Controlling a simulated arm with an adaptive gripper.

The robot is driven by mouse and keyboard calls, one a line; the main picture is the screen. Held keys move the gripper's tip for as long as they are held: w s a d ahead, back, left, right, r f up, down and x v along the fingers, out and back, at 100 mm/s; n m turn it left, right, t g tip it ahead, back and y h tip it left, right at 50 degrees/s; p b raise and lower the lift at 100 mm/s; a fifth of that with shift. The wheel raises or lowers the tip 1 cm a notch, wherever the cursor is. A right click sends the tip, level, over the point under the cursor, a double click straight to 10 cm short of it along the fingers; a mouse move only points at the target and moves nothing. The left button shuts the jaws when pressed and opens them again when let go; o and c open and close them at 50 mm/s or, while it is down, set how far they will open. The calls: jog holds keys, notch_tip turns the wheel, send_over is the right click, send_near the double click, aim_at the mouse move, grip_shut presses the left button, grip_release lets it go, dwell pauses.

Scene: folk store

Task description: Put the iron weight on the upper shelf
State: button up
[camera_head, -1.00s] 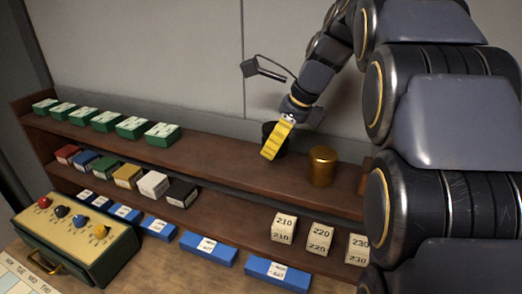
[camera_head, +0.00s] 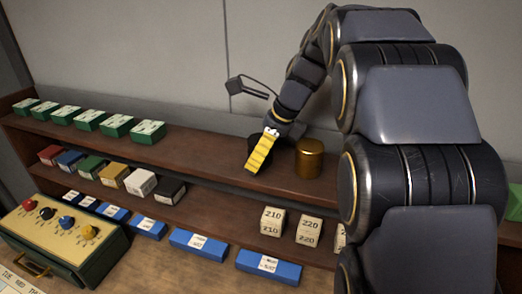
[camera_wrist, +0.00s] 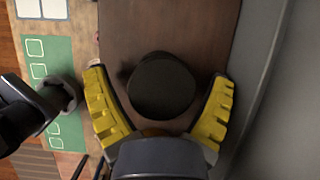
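The iron weight appears to be the dark, round cylinder (camera_wrist: 163,86) on the upper shelf (camera_head: 215,155). In the wrist view it lies between the two yellow fingers of my gripper (camera_wrist: 160,80). The fingers are spread wide, with gaps on both sides of it. In the head view my gripper (camera_head: 255,160) is over the upper shelf, and a yellow finger covers most of the dark cylinder (camera_head: 257,142). I cannot tell how far down the fingers reach beside it.
A brass cylinder (camera_head: 309,158) stands just right of my gripper on the upper shelf. Green boxes (camera_head: 148,131) line its left end. The lower shelf holds coloured boxes (camera_head: 141,182) and numbered blocks (camera_head: 272,221). A grey wall (camera_head: 150,60) rises behind.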

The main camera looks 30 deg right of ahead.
jog(key=v, duration=1.2)
jog(key=s+a+f+n+g, duration=0.2)
jog(key=s+a+f+n, duration=0.25)
jog(key=a+n, duration=0.3)
jog(key=s+a+f+n+g+h, duration=0.1)
jog(key=s+a+f+n, duration=0.2)
jog(key=s+f+n, duration=0.3)
jog(key=s+a+f+n+g+h, duration=0.2)
jog(key=s+a+f+n, duration=0.2)
jog(key=s+n, duration=0.9)
notch_tip(320, 180, down, 3)
jog(key=shift+s+f+h, duration=0.15)
jog(key=shift+s+h, duration=0.15)
jog(key=shift+s, duration=0.3)
